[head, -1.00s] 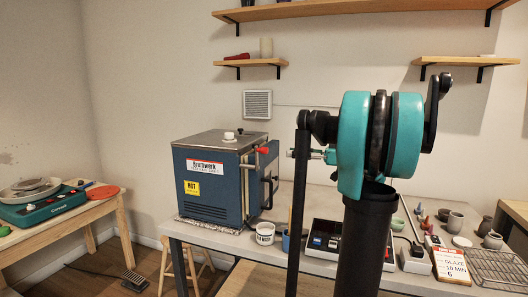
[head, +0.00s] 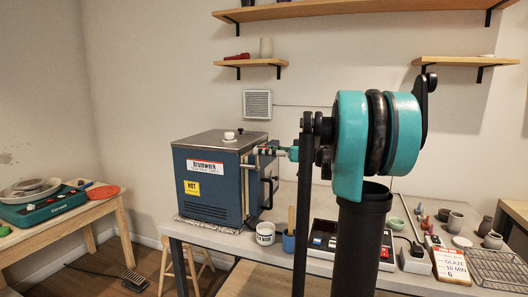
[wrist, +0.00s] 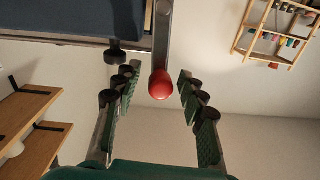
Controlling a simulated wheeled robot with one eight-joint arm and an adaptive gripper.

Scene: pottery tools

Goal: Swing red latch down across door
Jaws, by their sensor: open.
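The blue kiln (head: 208,182) stands on the table with its door on the right side. In the wrist view, the latch is a grey bar (wrist: 163,38) ending in a red knob (wrist: 160,84). The bar runs along the edge of the dark blue kiln body (wrist: 85,15). My gripper (wrist: 158,82) is open, with one green-padded finger on each side of the red knob. Gaps show between the knob and both fingers. In the head view, my gripper (head: 266,151) is at the kiln's upper right edge and hides the red knob.
A control box (head: 324,238) is farther right. A wall shelf (head: 250,62) hangs above the kiln.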

